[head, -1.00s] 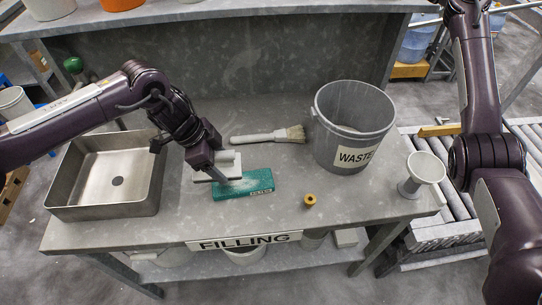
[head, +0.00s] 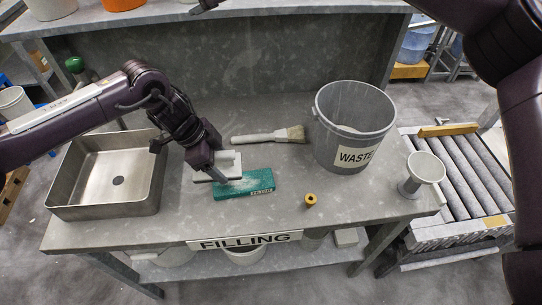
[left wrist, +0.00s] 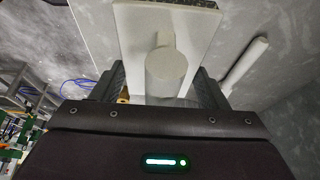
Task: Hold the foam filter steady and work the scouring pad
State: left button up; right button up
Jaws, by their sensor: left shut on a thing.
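The foam filter (head: 256,181) is a green block, labelled FILTER, lying flat on the bench in the head view. A pale patch covers part of its top near the left end. My left gripper (head: 213,172) is shut on the scouring pad (head: 229,158), which has a flat white back, at the filter's left end. The left wrist view shows the pad's white plate (left wrist: 190,22) and its round grip (left wrist: 166,70) between the fingers. I cannot tell whether the pad touches the filter. My right arm crosses the upper right; its gripper is not clearly seen.
A metal basin (head: 75,209) stands left on the bench (head: 190,222). A brush (head: 262,137) lies behind the filter. The front middle is clear.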

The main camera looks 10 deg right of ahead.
jog(key=s+d+f+m+g+h, duration=0.1)
jog(key=d+f+g+h, duration=0.15)
jog(key=f, duration=0.75)
jog(key=s+d+f+m+g+h, duration=0.1)
jog(key=d+f+m+g, duration=0.15)
jog(key=f, duration=0.75)
jog(key=m+g+h, duration=0.3)
jog(key=g, duration=0.2)
send_over(267, 177)
jog(key=d, duration=0.1)
jog(key=shift+y, duration=0.25)
notch_tip(267, 177, down, 18)
jog(key=shift+w+d+r, duration=0.1)
jog(key=shift+f, duration=0.65)
jog(key=f, duration=0.4)
jog(key=a+f, duration=0.1)
jog(key=f, duration=0.1)
jog(key=shift+a+f, duration=0.1)
jog(key=shift+f, duration=0.15)
jog(key=c, duration=1.1)
jog(key=shift+c, duration=0.2)
jog(key=o, duration=1.3)
jog(key=shift+c, duration=0.2)
